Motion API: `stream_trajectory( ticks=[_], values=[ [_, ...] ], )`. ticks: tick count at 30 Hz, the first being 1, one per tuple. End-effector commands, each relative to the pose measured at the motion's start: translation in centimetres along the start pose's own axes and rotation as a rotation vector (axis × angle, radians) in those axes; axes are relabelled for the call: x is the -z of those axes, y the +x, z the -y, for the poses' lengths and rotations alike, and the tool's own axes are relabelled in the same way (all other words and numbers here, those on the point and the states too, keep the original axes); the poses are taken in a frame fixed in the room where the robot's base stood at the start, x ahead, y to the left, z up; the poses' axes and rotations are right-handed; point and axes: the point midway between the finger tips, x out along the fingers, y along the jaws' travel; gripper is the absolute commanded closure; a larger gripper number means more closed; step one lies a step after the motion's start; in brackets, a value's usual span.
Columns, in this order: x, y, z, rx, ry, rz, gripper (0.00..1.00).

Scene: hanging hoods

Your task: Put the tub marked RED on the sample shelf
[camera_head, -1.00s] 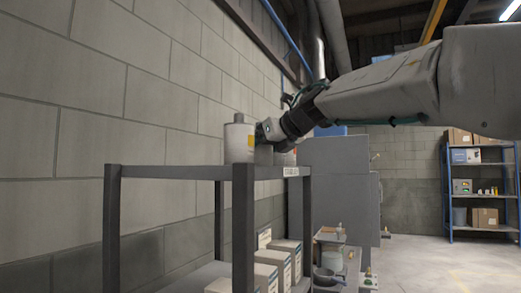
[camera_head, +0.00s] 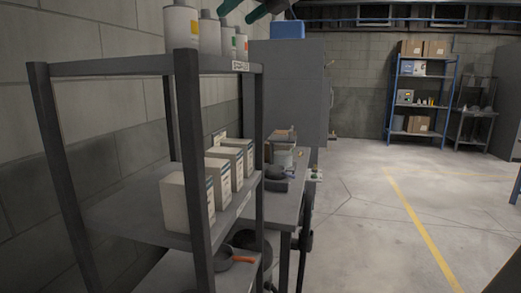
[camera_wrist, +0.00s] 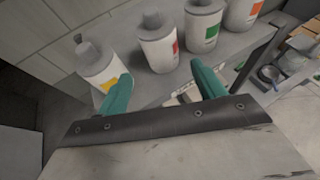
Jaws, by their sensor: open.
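Several white tubs with grey caps stand in a row on the rack's top shelf. In the wrist view, the nearest tub (camera_wrist: 102,68) has a yellow-orange patch. Beside it is a tub with a red patch (camera_wrist: 157,48), then a tub with a green patch (camera_wrist: 204,30) and one with an orange-red patch (camera_wrist: 243,12). The lettering is too small to read. My gripper (camera_wrist: 160,70) is open and empty, its teal fingers apart on the near side of the row. In the head view, its fingers show at the top edge, above the tubs (camera_head: 181,28).
The dark rack (camera_head: 75,68) holds white boxes (camera_head: 187,203) on its middle shelf. A label (camera_head: 241,66), unreadable, sits on the top shelf's edge. A bench (camera_head: 285,205) and grey cabinet (camera_head: 285,95) stand beyond. The floor (camera_head: 360,220) to the right is clear.

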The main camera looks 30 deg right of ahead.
Motion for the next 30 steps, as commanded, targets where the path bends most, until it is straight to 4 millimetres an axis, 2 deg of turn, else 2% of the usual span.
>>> stream_trajectory(
  ticks=[4,7,11,14,17,20,22,24,26,27,30],
  values=[
    [-0.8,0.3,-0.5,-0.003,0.080,0.083,0.31],
    [-2.2,0.4,-0.9,-0.004,0.261,0.242,0.31],
    [-2.8,-0.3,0.1,0.017,0.648,0.491,0.31],
    [-0.7,-1.0,2.3,0.065,0.996,0.648,0.31],
    [3.9,-1.5,4.5,0.147,1.364,0.763,0.31],
    [10.9,-1.6,5.9,0.279,1.733,0.828,0.31],
    [16.8,-1.5,5.9,0.403,1.990,0.846,0.31],
    [22.9,-1.5,5.0,0.552,2.225,0.840,0.31],
    [28.1,-1.5,3.5,0.696,2.402,0.817,0.31],
    [31.4,-1.6,2.2,0.801,2.509,0.792,0.31],
    [38.5,-2.3,-1.9,1.078,2.723,0.707,0.31]
  ],
)
